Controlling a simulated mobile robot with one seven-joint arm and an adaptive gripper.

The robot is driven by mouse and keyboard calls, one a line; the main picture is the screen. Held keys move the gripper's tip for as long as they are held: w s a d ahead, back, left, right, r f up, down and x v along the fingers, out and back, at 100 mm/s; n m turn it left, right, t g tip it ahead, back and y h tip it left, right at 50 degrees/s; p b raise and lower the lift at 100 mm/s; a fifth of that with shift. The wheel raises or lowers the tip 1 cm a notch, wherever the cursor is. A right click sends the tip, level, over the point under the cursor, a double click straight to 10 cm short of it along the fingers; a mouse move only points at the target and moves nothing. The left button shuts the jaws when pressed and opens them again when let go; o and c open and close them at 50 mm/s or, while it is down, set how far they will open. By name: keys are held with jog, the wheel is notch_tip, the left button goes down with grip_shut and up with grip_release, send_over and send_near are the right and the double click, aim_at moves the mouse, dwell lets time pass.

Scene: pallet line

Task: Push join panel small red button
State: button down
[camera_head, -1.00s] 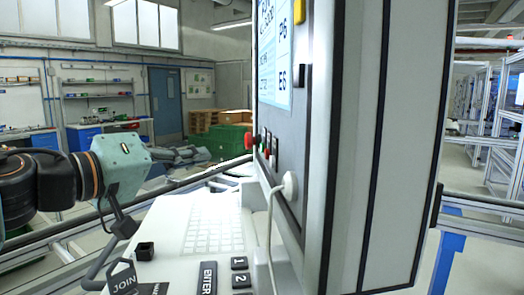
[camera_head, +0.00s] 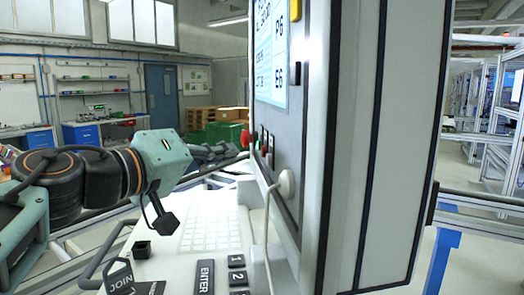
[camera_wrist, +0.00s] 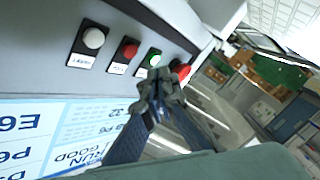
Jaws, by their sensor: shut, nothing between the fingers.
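The join panel is a grey-white cabinet (camera_head: 350,150) at the centre right of the head view. In the wrist view its button face (camera_wrist: 55,60) carries the small red button (camera_wrist: 130,47) between a white button (camera_wrist: 93,38) and a green one (camera_wrist: 153,58). The small red button also shows edge-on in the head view (camera_head: 264,152). My gripper (camera_wrist: 158,82) is shut and empty. In the wrist view its tip lies just below the green button in the picture, right of the small red one. I cannot tell the gap to the panel face.
A larger red button (camera_wrist: 181,71) sits beside the green one, close to my gripper tip in the picture. A keyboard console (camera_head: 205,235) with an ENTER key juts out below. A white cable (camera_head: 267,235) hangs from the panel. A rail (camera_head: 480,203) runs behind.

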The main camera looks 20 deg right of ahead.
aim_at(264, 152)
jog(key=shift+s+d+b, duration=0.15)
jog(key=shift+d+b, duration=0.35)
jog(key=shift+d, duration=0.25)
jog(key=shift+s+d+b, duration=0.15)
jog(key=shift+d+b, duration=0.3)
jog(key=shift+d, duration=0.25)
jog(key=shift+d+f+b, duration=0.1)
jog(key=shift+b, duration=0.2)
jog(key=shift+s+d+b, duration=0.1)
jog(key=shift+d+b, duration=0.2)
